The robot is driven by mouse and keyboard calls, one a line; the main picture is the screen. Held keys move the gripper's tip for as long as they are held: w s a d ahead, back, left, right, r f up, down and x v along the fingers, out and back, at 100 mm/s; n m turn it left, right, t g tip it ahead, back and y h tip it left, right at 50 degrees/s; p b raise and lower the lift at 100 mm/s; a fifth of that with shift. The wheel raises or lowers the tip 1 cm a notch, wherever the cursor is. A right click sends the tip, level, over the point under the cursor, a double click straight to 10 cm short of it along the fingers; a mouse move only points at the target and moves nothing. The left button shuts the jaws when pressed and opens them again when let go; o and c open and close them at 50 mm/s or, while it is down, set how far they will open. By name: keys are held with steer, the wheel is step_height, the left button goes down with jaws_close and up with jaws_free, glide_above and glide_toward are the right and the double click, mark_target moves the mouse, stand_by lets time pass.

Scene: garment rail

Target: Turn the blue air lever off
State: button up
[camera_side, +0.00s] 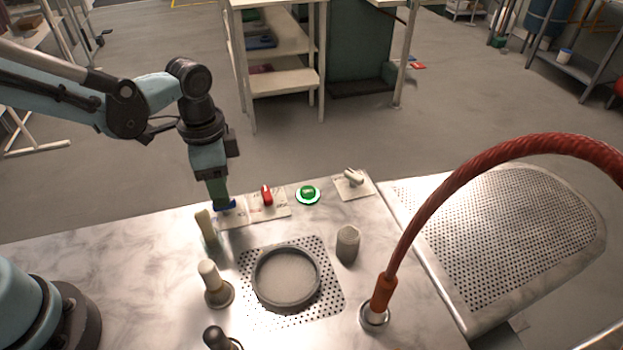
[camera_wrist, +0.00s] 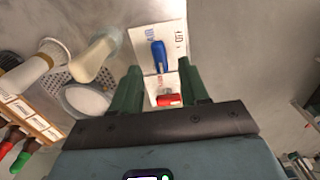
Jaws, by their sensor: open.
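The blue air lever (camera_wrist: 159,56) sits on a white labelled plate (camera_wrist: 172,40) in the wrist view, just beyond my fingertips and between their lines. In the side view only a bit of the blue lever (camera_side: 229,204) shows at the foot of my gripper (camera_side: 221,203). My gripper (camera_wrist: 160,78) points down over it with its two green fingers apart and nothing between them. Contact with the lever cannot be told.
A red lever (camera_side: 267,195) stands right of the blue one, then a green button (camera_side: 308,193) and a white lever (camera_side: 353,177). A pale upright post (camera_side: 206,226) stands close to my gripper. A red hose (camera_side: 440,205) arches at the right.

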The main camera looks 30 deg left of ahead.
steer(key=shift+f, duration=1.65)
jaws_close()
